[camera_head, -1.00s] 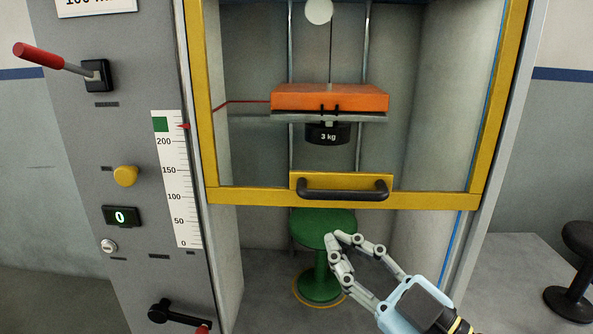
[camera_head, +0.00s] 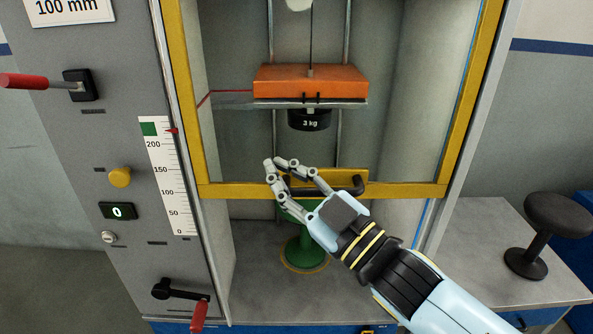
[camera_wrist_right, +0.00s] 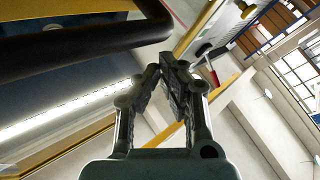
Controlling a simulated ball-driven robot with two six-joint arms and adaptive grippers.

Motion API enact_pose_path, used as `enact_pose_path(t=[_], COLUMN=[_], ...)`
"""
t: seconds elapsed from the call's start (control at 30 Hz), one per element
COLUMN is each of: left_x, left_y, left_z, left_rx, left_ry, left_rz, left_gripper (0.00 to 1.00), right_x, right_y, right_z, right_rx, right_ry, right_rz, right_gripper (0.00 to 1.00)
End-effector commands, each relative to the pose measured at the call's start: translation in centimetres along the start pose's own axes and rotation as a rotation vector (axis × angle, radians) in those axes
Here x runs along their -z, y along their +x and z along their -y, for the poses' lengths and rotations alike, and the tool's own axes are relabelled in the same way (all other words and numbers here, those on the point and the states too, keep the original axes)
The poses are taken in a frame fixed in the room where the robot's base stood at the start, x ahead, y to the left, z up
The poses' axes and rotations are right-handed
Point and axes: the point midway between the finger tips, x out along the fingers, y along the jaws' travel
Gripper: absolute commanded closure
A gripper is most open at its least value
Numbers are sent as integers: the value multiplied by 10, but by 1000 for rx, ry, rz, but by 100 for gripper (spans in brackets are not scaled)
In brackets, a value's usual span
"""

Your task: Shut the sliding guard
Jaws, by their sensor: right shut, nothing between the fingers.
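The sliding guard (camera_head: 226,190) is a yellow frame around a clear panel. It is raised, with an open gap between its lower bar and the grey bench. A dark handle (camera_head: 356,187) is on the middle of the lower bar; it also shows as a thick black bar in the right wrist view (camera_wrist_right: 85,43). My right gripper (camera_head: 273,162) is shut and empty in front of the lower bar, covering the left part of the handle. In the wrist view its closed fingertips (camera_wrist_right: 166,72) are beside the bar; I cannot tell whether they touch it. My left gripper is not in view.
Behind the guard hang an orange plate (camera_head: 310,80) and a 3 kg weight (camera_head: 309,122). The left panel has a red-handled lever (camera_head: 25,81), yellow button (camera_head: 120,177) and crank (camera_head: 180,292).

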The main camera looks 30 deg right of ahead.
Motion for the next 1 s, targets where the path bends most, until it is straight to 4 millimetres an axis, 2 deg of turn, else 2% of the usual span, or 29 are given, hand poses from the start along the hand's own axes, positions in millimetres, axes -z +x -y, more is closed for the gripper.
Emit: enact_pose_path(t=[0.03, 0.2, 0.67, 0.87, 1.0], left_x=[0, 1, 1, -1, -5], left_y=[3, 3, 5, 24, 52], left_z=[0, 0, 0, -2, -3], left_rx=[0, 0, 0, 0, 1], left_ry=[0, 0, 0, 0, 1], left_rz=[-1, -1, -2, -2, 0], left_gripper=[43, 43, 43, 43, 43], right_x=[-8, -19, -23, -45, -77], right_y=[-3, -7, -8, -16, -27], right_z=[1, 0, 1, 12, 29], right_rx=[1, 0, -2, 0, 0], right_ry=[-1, -1, -1, 0, 0], right_rz=[-1, -3, -3, 1, 3], right_gripper=[100, 100, 100, 100, 100])
